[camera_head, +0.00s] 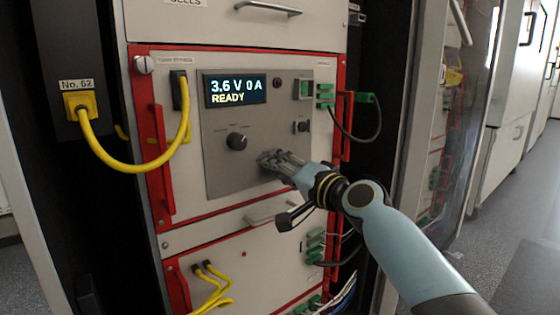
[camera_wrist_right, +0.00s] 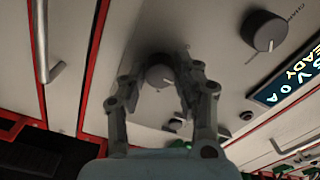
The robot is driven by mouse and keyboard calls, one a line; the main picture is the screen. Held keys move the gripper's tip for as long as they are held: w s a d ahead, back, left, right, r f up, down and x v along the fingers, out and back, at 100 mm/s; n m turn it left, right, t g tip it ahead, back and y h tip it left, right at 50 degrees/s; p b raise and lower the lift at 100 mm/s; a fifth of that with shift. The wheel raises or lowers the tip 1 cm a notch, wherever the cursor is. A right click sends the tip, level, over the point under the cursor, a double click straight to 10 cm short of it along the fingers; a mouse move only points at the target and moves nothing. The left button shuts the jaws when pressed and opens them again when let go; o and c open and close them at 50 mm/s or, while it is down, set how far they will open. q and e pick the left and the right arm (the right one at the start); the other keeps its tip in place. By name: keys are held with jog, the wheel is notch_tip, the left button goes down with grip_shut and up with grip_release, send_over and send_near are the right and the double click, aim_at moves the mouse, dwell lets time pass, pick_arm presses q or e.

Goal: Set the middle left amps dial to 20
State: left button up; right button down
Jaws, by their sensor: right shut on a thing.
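The amps dial (camera_wrist_right: 160,76) is a round grey knob on the grey control panel (camera_head: 225,170). In the wrist view it sits between the two fingers of my right gripper (camera_wrist_right: 158,90), which is shut on it. In the head view my right gripper (camera_head: 270,160) reaches in from the right and hides this dial. The display (camera_head: 236,90) above reads 3.6 V 0 A and READY. The dial's scale is too small or hidden to read. My left gripper is in neither view.
A second dark dial (camera_head: 237,142) is left of my gripper; it also shows in the wrist view (camera_wrist_right: 262,31). A yellow cable (camera_head: 130,164) loops at the left. Red handles (camera_head: 163,160) flank the panel. A drawer handle (camera_head: 268,214) is just below my gripper.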

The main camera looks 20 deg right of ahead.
jog(key=shift+m+p, duration=0.7)
jog(key=shift+m, duration=1)
jog(key=c, duration=1)
grip_release()
jog(key=shift+o, duration=0.2)
jog(key=v, duration=1.2)
